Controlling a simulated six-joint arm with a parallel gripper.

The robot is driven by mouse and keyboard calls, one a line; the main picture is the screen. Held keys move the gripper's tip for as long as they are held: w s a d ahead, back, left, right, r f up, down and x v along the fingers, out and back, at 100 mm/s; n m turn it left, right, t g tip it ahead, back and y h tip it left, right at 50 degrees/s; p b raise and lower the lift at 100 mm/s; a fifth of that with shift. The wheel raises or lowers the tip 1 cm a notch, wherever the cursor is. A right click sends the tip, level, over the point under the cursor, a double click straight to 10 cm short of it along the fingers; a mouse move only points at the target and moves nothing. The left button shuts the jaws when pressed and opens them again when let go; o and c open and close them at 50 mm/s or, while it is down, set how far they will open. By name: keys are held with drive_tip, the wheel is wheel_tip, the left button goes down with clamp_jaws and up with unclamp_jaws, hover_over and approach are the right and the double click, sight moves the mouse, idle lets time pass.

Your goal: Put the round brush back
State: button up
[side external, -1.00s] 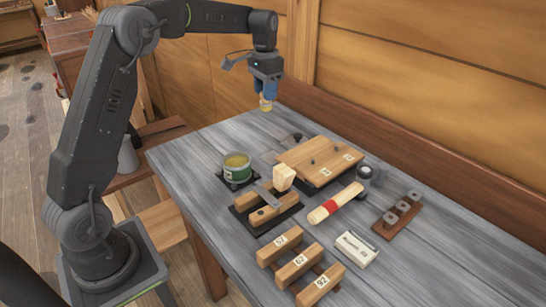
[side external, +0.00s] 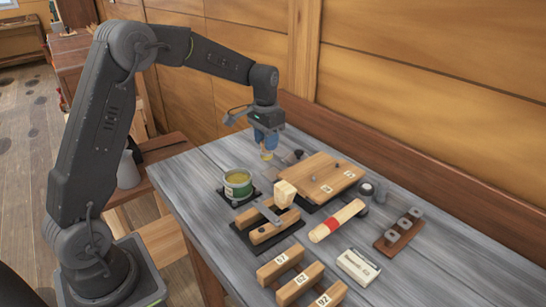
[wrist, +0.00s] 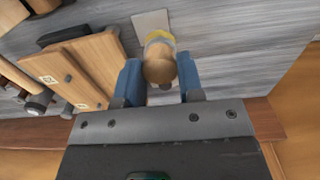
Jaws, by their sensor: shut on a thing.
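My gripper (side external: 267,142) is shut on the round brush (side external: 267,154) near the far left end of the bench. In the wrist view, the brush (wrist: 160,66) shows its rounded tan wooden end between the blue fingers of my gripper (wrist: 160,85), with a yellow band beyond it. The brush's lower end is mostly hidden. A flat pale grey square (wrist: 151,21) lies on the bench just past the brush in the wrist view. I cannot tell whether the brush touches the bench.
A board with two small knobs (side external: 318,178) lies to the right. A plank wall (side external: 430,60) rises behind the bench.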

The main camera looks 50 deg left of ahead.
drive_tip(key=shift+w+d+f, duration=0.2)
drive_tip(key=shift+d+f, duration=0.05)
drive_tip(key=shift+f, duration=0.6)
drive_tip(key=shift+w+d+f, duration=0.2)
drive_tip(key=shift+f, duration=0.7)
drive_tip(key=shift+w+d+f, duration=0.2)
drive_tip(key=shift+d+f, duration=0.05)
drive_tip(key=shift+f, duration=0.6)
drive_tip(key=shift+f, duration=0.15)
drive_tip(key=o, duration=0.9)
drive_tip(key=shift+o, duration=0.2)
